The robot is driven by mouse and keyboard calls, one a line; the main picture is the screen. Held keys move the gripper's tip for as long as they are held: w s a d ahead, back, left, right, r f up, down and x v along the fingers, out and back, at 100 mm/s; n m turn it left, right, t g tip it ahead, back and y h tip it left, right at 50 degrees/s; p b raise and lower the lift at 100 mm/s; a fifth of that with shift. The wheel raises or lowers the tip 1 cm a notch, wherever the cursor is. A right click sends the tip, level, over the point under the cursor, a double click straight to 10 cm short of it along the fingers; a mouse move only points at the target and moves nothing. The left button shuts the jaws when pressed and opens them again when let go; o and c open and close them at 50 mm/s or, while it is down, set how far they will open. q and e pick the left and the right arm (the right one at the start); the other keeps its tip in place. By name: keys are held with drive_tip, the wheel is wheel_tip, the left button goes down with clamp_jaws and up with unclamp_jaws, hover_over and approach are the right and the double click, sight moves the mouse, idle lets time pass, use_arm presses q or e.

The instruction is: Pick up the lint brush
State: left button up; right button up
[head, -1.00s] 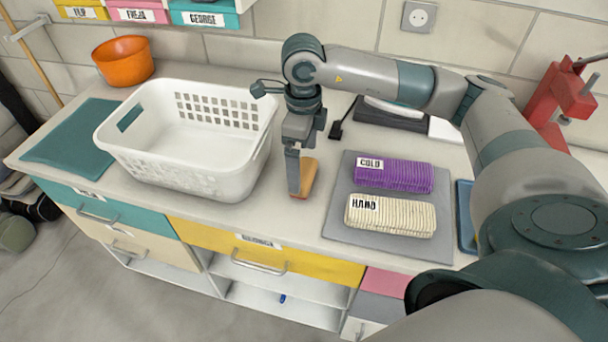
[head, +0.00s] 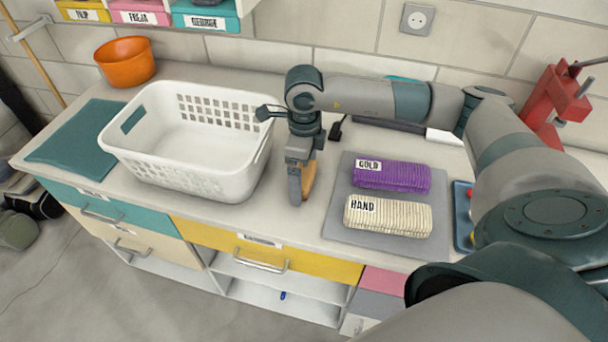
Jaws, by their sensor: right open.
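A tan, wood-coloured object (head: 310,178), which appears to be the lint brush, is at the counter between the white basket and the grey mat. My right gripper (head: 297,198) points down right in front of it and hides much of it. The jaws are open; I cannot tell whether the tan object is between the fingers or just behind them. My left gripper is not in view.
A white laundry basket (head: 180,180) stands close left of the gripper. A grey mat (head: 345,228) with a purple towel roll (head: 392,178) and a cream towel roll (head: 390,216) lies to the right. An orange bowl (head: 126,60) stands back left.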

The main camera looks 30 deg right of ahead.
drive_tip(key=shift+f, duration=0.2)
idle(0.3)
drive_tip(key=c, duration=0.9)
drive_tip(key=shift+c, duration=0.2)
drive_tip(key=shift+r, duration=0.2)
